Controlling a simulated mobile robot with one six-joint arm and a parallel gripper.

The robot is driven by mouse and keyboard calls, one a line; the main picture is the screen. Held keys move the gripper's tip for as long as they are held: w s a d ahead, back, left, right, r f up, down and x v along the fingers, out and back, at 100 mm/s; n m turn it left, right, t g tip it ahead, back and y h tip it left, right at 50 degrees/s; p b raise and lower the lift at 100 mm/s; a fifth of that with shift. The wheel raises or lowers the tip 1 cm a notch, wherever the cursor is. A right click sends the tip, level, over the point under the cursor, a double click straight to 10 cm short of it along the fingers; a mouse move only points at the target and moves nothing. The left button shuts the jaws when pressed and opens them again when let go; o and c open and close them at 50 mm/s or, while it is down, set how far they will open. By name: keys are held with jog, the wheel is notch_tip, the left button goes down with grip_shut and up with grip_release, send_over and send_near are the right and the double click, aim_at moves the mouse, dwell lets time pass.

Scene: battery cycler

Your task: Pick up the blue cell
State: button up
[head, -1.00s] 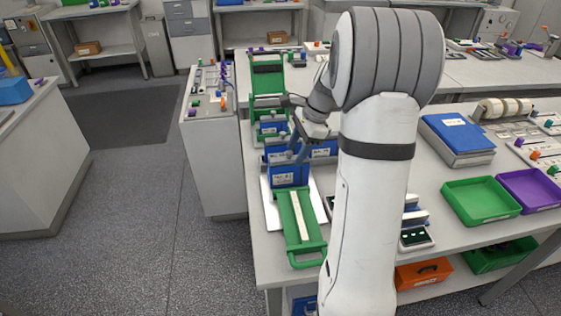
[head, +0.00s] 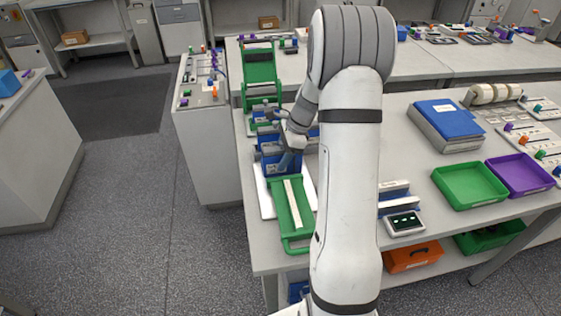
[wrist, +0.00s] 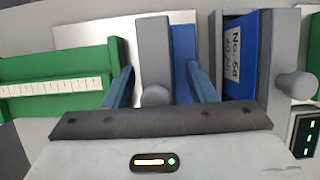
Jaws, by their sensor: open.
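A blue cell (wrist: 184,50) shows in the wrist view as a blue face beside an upright grey block (wrist: 153,45) with a round knob. My gripper (wrist: 162,86) is open, one finger on each side of the grey block and blue face. I cannot tell whether the fingers touch them. A second blue cell (wrist: 237,60) with a white label stands to the right, outside my fingers. In the head view my gripper (head: 287,158) is low over the row of blue cells (head: 268,163), and my wrist partly hides them.
A green handled frame (head: 292,215) lies in front of the cells, and a raised green panel (head: 260,66) stands behind. A small lit display unit (head: 404,223) sits to the right. Green (head: 470,183) and purple (head: 519,172) trays are farther right.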

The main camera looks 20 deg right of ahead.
grip_shut()
dwell(0.4)
jog(key=shift+w+r, duration=0.1)
